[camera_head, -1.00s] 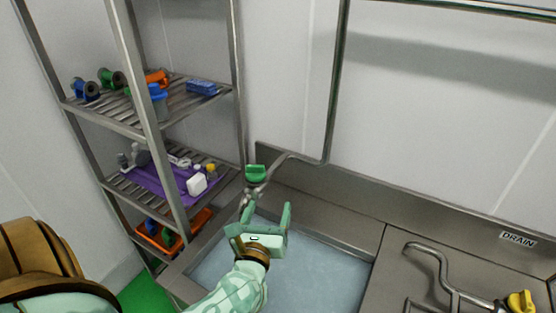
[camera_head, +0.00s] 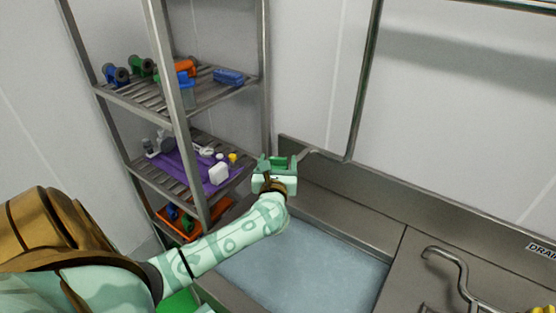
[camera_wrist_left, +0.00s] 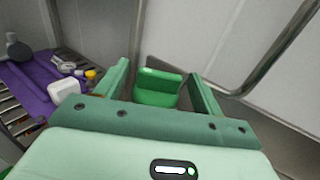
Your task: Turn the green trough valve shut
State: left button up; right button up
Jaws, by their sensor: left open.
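The green trough valve (camera_head: 279,163) sits on the pipe at the back left corner of the water-filled trough (camera_head: 308,262). In the left wrist view its green handle (camera_wrist_left: 158,87) stands between my two finger pads, with a gap on each side. My left gripper (camera_head: 274,165) is open around or just in front of the handle; I cannot tell how deep the handle sits between the fingers. It also shows in the left wrist view (camera_wrist_left: 160,92). The valve's body and spout are mostly hidden behind my gripper. My right gripper is not in view.
A metal shelf rack (camera_head: 187,110) stands left of the trough, close to my left arm, holding spools, a blue block (camera_head: 229,76) and a purple mat (camera_head: 186,172). A grey pipe (camera_head: 366,85) rises behind the valve. A second pipe (camera_head: 462,270) stands at the right.

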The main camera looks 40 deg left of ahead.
pick_arm(q)
jog(key=shift+w+a, duration=0.4)
jog(key=shift+w, duration=0.15)
jog(key=c, duration=1)
